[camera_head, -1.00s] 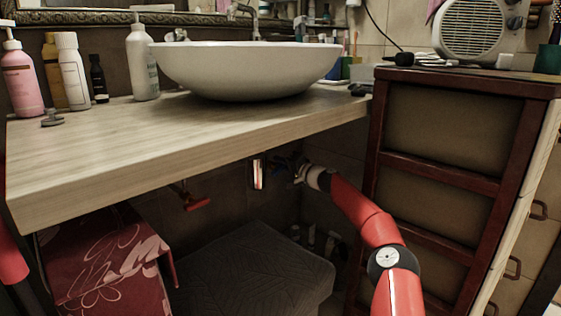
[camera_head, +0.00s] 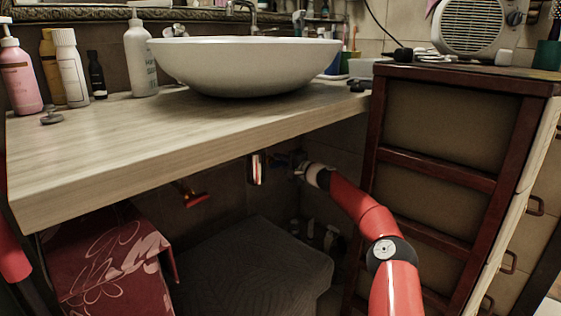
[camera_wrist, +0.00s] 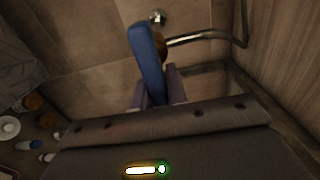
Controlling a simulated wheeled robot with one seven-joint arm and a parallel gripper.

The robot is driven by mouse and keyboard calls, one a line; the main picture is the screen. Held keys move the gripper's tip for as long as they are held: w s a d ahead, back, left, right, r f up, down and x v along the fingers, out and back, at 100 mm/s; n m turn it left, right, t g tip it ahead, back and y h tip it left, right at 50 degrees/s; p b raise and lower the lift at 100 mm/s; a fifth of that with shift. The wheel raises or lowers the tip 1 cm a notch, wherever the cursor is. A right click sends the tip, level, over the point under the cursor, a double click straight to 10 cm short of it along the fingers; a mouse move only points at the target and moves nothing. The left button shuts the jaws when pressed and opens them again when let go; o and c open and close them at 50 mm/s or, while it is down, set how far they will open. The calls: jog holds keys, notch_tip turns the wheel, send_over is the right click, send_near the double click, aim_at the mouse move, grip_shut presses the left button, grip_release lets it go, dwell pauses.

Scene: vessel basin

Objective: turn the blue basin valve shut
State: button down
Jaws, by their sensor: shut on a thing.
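The blue basin valve (camera_wrist: 150,66) shows in the wrist view as a long blue handle in front of the tiled wall. It runs up and away from between my fingers. My gripper (camera_wrist: 157,88) is shut on the handle's lower part, with a purple-grey finger on each side. In the head view my gripper (camera_head: 299,169) is under the counter, below the basin, and a small dark blue bit of the valve (camera_head: 283,161) shows just left of it. The valve's body and exact angle are hard to make out there.
The wooden counter (camera_head: 120,150) overhangs my arm, with the white basin (camera_head: 245,68) on it. A red valve (camera_head: 195,200) and a chrome pipe (camera_head: 257,168) are to the left. A dark cabinet (camera_head: 450,130) stands close on the right. A grey box (camera_head: 255,270) lies below.

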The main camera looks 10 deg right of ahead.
jog(key=c, duration=1.4)
grip_release()
